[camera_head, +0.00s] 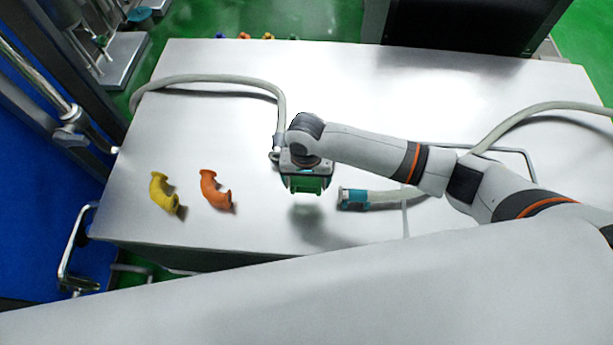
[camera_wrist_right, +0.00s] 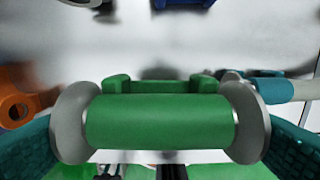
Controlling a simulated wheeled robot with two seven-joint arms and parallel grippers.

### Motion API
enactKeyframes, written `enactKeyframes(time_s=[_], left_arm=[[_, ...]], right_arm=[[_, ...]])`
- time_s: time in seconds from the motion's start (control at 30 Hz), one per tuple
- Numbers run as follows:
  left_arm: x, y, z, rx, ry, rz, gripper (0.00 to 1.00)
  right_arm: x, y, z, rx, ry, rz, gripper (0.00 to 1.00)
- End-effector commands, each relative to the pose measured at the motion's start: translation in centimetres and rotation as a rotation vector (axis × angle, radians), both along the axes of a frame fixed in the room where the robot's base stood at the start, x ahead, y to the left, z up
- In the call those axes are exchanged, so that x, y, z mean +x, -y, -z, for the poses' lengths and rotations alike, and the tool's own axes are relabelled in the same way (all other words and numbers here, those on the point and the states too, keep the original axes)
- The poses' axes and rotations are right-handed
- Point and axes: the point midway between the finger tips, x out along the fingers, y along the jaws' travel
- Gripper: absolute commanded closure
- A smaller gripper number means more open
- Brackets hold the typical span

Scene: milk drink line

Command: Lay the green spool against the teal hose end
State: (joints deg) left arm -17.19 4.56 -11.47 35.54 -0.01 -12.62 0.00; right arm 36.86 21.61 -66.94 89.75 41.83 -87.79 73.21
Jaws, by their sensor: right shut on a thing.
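The green spool (camera_wrist_right: 160,122) fills the lower middle of the right wrist view, with a grey flange at each end. My right gripper (camera_head: 305,186) is shut on it, with teal fingers at both sides in the wrist view. In the head view the spool (camera_head: 307,184) shows under the gripper, held above the table with a shadow below it. The teal hose end (camera_head: 354,198) lies on the table just right of the spool, apart from it; it also shows at upper right in the wrist view (camera_wrist_right: 263,88). My left gripper is not in view.
An orange elbow (camera_head: 213,190) and a yellow elbow (camera_head: 162,192) lie on the table (camera_head: 255,225) to the left. A second grey hose (camera_head: 225,80) curves across the back left, its end near my gripper. Several small coloured pieces sit beyond the back edge.

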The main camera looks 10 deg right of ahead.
Motion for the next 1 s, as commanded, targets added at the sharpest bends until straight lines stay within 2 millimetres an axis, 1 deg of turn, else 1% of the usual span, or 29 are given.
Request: enactKeyframes(time_s=[0.03,0.53,0.6,0.8,1.0], left_arm=[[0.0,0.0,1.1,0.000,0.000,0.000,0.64],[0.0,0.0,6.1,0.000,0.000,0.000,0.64],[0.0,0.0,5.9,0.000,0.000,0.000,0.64],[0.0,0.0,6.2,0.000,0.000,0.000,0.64],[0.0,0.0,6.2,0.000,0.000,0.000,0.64]], right_arm=[[0.1,0.0,0.9,0.001,0.001,0.000,0.49],[0.1,0.0,4.6,0.001,0.001,0.000,0.49],[0.0,0.0,4.9,0.000,-0.001,0.001,0.49],[0.0,0.0,6.2,0.001,0.000,0.001,0.49],[0.0,0.0,6.5,0.001,0.000,0.000,0.49]])
